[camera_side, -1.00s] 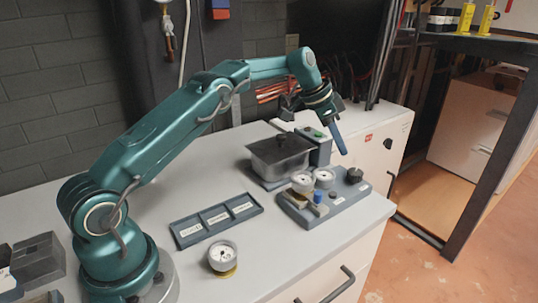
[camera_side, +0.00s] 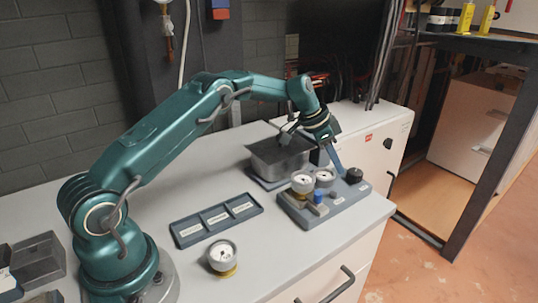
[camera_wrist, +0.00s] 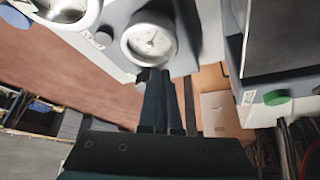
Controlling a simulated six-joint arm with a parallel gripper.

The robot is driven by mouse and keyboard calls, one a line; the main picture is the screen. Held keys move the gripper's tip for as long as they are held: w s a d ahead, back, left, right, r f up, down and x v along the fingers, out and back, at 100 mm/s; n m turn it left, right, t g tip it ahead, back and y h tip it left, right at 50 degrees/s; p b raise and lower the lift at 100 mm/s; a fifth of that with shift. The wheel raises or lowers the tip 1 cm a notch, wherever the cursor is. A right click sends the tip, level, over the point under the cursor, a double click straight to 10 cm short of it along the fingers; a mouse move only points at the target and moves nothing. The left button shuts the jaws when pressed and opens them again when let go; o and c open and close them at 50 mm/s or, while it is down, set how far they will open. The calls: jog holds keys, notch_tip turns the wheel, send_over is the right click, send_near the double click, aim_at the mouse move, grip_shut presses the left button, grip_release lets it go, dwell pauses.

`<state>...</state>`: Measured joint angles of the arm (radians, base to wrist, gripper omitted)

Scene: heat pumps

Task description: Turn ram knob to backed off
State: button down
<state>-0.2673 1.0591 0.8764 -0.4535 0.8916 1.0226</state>
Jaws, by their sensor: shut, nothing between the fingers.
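A black round knob (camera_side: 354,174) stands at the right end of the grey-blue gauge board (camera_side: 324,212) in the side view. I cannot read the labels, so I cannot confirm that it is the ram knob, nor see its setting. My gripper (camera_side: 342,174) is shut and empty. It points down at the board, with its tips just left of the knob; whether they touch it is unclear. In the wrist view my gripper (camera_wrist: 154,75) lies just below a white dial gauge (camera_wrist: 150,40), and its fingers hide part of the board there.
Two gauges (camera_side: 302,180) and a blue knob (camera_side: 318,197) stand on the board. A grey bin (camera_side: 278,162) is behind it. A three-slot labelled tray (camera_side: 217,221) and a loose gauge (camera_side: 222,256) lie left. A green button (camera_wrist: 276,97) shows in the wrist view.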

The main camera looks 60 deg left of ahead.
jog(key=shift+w+d, duration=0.15)
jog(key=shift+d, duration=0.1)
dwell(0.3)
jog(key=shift+d, duration=0.2)
jog(key=shift+s+d, duration=0.25)
jog(key=shift+s, duration=0.15)
jog(key=shift+d, duration=0.1)
jog(key=shift+s+d, duration=0.2)
jog(key=shift+d, duration=0.35)
dwell(0.4)
jog(key=shift+s, duration=0.1)
jog(key=shift+s+a, duration=0.1)
jog(key=shift+s, duration=0.15)
notch_tip(320, 180, up, 6)
dwell(0.5)
